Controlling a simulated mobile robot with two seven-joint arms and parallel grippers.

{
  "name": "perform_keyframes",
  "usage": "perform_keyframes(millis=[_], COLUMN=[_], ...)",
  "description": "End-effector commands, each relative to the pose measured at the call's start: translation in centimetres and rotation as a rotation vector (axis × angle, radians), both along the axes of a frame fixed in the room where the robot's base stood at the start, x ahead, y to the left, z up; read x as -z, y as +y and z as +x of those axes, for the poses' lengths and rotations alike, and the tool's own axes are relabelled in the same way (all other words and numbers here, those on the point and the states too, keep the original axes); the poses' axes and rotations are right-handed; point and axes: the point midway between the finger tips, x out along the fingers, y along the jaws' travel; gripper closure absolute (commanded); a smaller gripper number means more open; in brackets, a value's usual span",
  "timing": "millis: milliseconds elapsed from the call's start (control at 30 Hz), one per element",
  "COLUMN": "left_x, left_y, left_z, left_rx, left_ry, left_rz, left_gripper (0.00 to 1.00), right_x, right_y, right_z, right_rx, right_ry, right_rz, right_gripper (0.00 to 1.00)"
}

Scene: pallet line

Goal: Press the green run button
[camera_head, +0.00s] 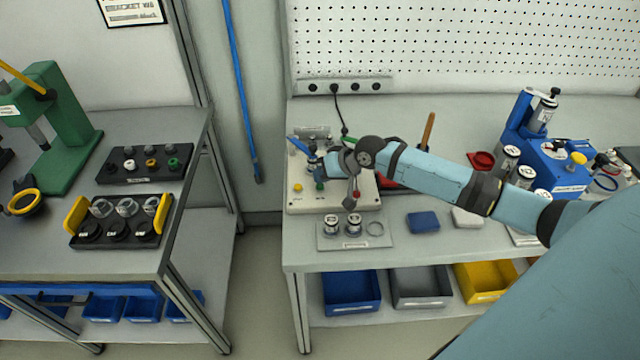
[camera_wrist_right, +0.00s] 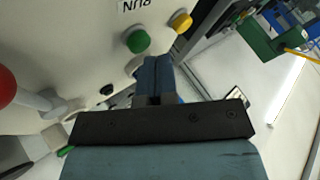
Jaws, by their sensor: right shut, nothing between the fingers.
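The green run button (camera_wrist_right: 137,42) sits on a pale control box, under a "RUN" label seen upside down in the right wrist view. It also shows in the head view (camera_head: 320,186) on the box (camera_head: 300,205) at the left end of the right bench. My right gripper (camera_head: 315,174) is over the box, close to the green button. In the right wrist view its blue fingers (camera_wrist_right: 157,75) are shut and empty, just beside the button. I cannot tell whether they touch it. My left gripper is not in view.
A yellow button (camera_wrist_right: 182,22) is beside the green one. A red ball-topped lever (camera_wrist_right: 7,85) stands on the same box. A blue block (camera_head: 423,222) lies to the right.

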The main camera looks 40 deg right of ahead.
Motion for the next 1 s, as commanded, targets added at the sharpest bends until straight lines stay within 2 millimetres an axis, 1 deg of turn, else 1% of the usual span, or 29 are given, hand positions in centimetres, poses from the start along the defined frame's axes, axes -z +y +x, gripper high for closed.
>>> perform_keyframes(millis=[333, 1000], left_x=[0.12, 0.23], left_y=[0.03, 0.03], left_z=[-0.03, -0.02], left_rx=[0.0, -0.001], left_ry=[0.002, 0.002], left_rz=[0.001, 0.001], left_gripper=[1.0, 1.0], right_x=[0.1, 0.96], right_y=[-0.01, 0.0], right_z=[0.01, -0.02], right_rx=[0.0, 0.001], right_ry=[0.0, 0.002], right_rz=[0.0, 0.0], right_gripper=[1.0, 1.0])
